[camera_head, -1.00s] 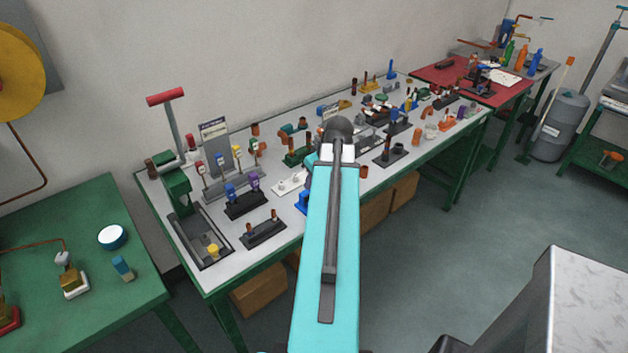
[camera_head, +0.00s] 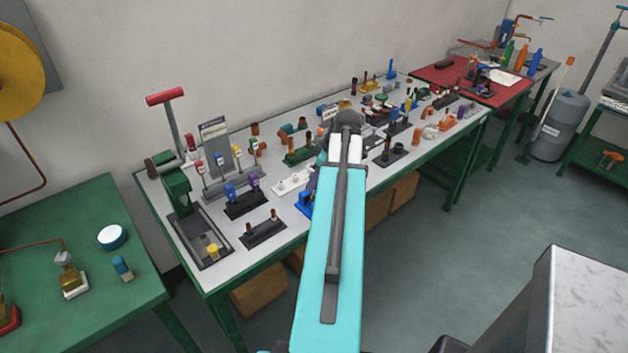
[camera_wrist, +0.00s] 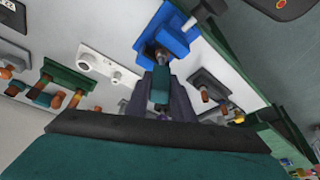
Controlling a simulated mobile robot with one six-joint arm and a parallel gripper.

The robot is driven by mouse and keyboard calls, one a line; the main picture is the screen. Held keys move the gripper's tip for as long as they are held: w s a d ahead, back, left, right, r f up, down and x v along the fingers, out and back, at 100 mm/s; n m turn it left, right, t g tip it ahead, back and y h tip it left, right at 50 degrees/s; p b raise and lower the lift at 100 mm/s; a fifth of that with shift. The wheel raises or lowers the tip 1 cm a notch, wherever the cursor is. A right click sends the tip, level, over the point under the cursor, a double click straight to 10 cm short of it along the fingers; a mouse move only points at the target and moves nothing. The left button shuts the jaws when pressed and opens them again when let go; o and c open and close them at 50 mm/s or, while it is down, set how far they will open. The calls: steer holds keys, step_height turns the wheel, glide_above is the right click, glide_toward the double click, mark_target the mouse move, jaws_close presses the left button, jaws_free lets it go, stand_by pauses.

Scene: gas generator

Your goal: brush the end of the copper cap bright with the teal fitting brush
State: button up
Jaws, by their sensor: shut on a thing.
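In the wrist view my gripper (camera_wrist: 161,100) is shut on a small teal piece, which looks like the teal fitting brush (camera_wrist: 160,85). The brush points at a blue fixture (camera_wrist: 178,42), and its far end is close to a greyish-brown round part there. I cannot tell whether they touch. The blue fixture also shows in the head view (camera_head: 304,204), just left of my arm, which hides my gripper there. Several copper-coloured pieces stand on the bench, and I cannot tell which is the copper cap.
The long grey bench (camera_head: 282,240) is crowded with small stands. In the wrist view a white block (camera_wrist: 100,65) and a green rack (camera_wrist: 55,82) lie left of the blue fixture, and a dark stand (camera_wrist: 212,88) lies right. A green table (camera_head: 75,240) stands at the left.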

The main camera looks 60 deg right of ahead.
steer(key=shift+r, duration=0.1)
steer(key=shift+r+p, duration=1.3)
steer(key=shift+r, duration=0.95)
